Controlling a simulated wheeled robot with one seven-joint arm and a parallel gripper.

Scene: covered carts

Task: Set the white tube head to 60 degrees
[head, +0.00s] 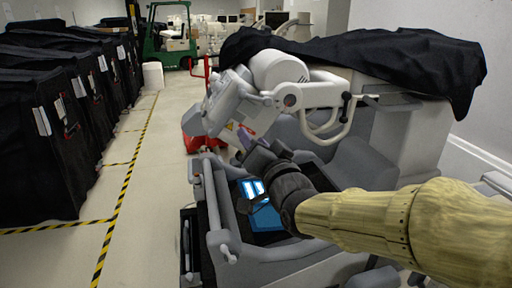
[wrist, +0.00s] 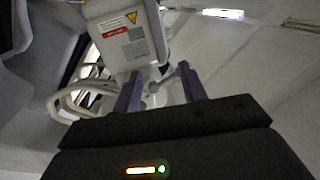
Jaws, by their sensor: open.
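The white tube head (head: 278,70) sits at the end of a white arm on the covered cart, tilted, with its boxy collimator (head: 229,97) toward the lower left. I cannot read its angle. In the wrist view the white housing with a warning label (wrist: 128,38) fills the upper left, beyond the fingers. My gripper (head: 246,138) is just below the head in the head view. Its two purple fingers (wrist: 162,88) stand apart with nothing clearly between them. Whether a fingertip touches the housing cannot be told.
A white looped handle (head: 335,135) hangs right of the head. The grey cart (head: 222,240) with rails and a lit blue screen (head: 264,214) lies below my arm. Black covered carts (head: 40,130) line the left. A green forklift (head: 168,45) stands behind. The aisle is clear.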

